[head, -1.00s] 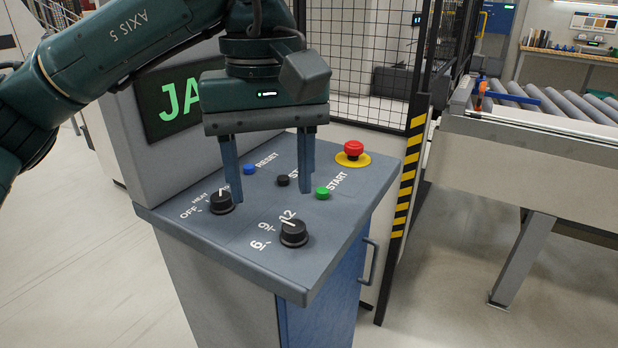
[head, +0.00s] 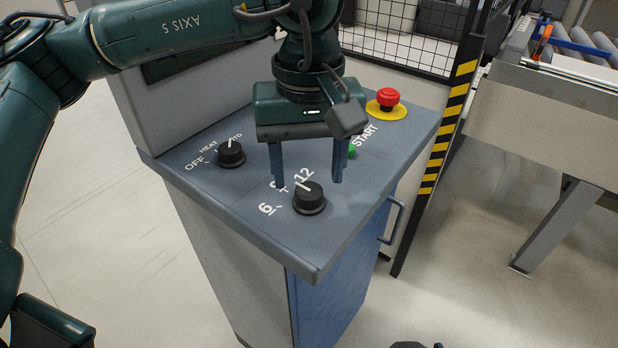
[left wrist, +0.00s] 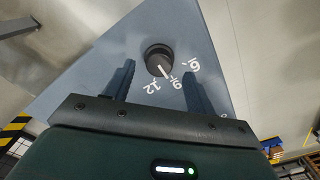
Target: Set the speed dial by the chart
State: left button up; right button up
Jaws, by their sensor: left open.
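The speed dial (head: 309,199) is a black knob on the sloped console top, with marks 6, 9 and 12 beside it. In the left wrist view the dial (left wrist: 158,58) has its white pointer on the side of the 9 and 12, roughly toward the 9; the exact setting is hard to tell. My left gripper (head: 308,181) is open and empty, fingers down, just behind and above the dial. In the head view one finger partly hides the 9. The dial shows between and beyond the fingertips in the wrist view. My right gripper and the chart are not in view.
A second knob (head: 231,153) marked OFF, HEAT and a partly hidden word sits left on the console (head: 240,190). The red stop button (head: 389,97) and the partly covered green START button (head: 351,149) lie behind right. A striped post (head: 447,125) stands right of the console.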

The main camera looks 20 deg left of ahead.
aim_at(309, 190)
pick_arm(q)
jog(key=shift+f, duration=1.45)
jog(key=shift+c, duration=0.3)
jog(key=c, duration=0.9)
jog(key=shift+c, duration=0.2)
